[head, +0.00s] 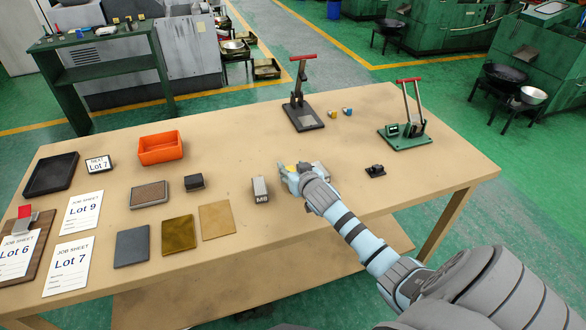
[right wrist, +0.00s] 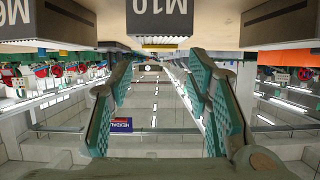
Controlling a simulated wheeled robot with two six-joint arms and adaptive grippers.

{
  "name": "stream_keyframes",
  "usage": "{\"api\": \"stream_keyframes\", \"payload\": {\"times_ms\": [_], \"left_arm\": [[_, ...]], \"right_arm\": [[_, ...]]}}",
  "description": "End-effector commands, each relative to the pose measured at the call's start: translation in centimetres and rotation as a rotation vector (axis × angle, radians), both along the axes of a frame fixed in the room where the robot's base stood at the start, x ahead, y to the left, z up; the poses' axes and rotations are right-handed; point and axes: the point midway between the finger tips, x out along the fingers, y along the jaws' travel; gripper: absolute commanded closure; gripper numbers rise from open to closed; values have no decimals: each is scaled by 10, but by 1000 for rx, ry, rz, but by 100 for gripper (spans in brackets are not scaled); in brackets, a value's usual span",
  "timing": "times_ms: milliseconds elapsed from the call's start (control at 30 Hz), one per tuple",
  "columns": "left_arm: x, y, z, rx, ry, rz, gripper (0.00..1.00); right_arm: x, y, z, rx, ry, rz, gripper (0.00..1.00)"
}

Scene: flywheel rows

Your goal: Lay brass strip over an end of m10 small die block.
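My right gripper (head: 292,177) is low over the middle of the table. In the right wrist view its two green-padded fingers (right wrist: 160,105) stand apart with nothing between them. A block marked M10 (right wrist: 163,22) is ahead of the fingers, at the top middle of that view, with a yellow strip-like edge (right wrist: 160,46) along it. In the head view a grey block (head: 318,169) and a small yellow patch (head: 290,167) show close by the gripper, partly hidden by it. I cannot tell whether the yellow piece is the brass strip. My left gripper is out of view.
A marked grey block (head: 260,190) stands left of the gripper. Flat plates, one brass-coloured (head: 179,234), lie at the front left. An orange bin (head: 161,148) stands behind them. Two red-handled presses (head: 304,115) (head: 405,133) stand at the back. A small black piece (head: 375,171) lies to the right.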

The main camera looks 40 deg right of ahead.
Motion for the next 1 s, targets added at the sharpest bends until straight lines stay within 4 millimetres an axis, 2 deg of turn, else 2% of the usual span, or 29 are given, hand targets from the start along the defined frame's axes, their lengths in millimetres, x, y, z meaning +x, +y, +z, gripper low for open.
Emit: {"api": "stream_keyframes", "payload": {"times_ms": [333, 467, 600, 733, 833, 1000], "left_arm": [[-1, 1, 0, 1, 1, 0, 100], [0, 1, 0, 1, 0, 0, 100], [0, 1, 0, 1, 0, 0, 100], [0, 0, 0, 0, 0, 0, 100], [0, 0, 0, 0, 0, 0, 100], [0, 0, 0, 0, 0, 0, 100]], "right_arm": [[-6, 2, 2, -2, 1, 1, 52], [-29, 10, 12, -3, 0, 3, 52], [-64, 22, 27, -3, 2, 4, 52], [-91, 31, 39, -2, 2, 2, 52], [-102, 35, 44, -1, 2, 1, 52], [-105, 36, 46, 0, 1, -1, 52]]}}
